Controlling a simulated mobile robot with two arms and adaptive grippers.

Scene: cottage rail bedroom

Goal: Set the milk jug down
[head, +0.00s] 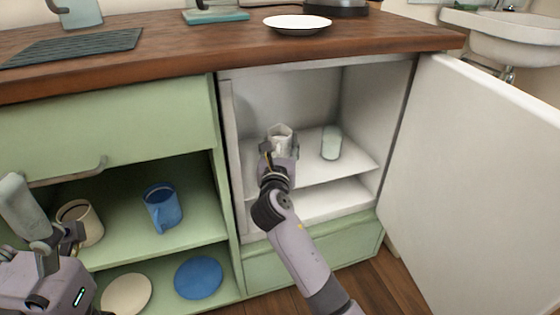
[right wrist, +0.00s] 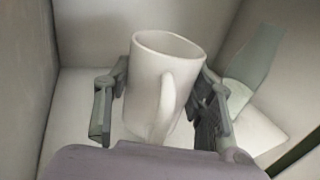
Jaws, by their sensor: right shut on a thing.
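The milk jug (head: 281,131) is a white vessel with a handle, inside the open white cabinet at the left of its upper shelf (head: 310,163). In the right wrist view the jug (right wrist: 160,85) stands between the two fingers, slightly tilted in the picture, with its handle toward the camera. My right gripper (head: 280,147) is shut on it. The gripper hides the jug's base in the head view, so I cannot tell whether it touches the shelf.
A pale glass (head: 331,143) stands on the shelf to the right of the jug. The cabinet door (head: 470,170) is open to the right. A blue mug (head: 162,207) and a cream mug (head: 82,222) stand on the green shelf. A white plate (head: 297,25) is on the wooden counter.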

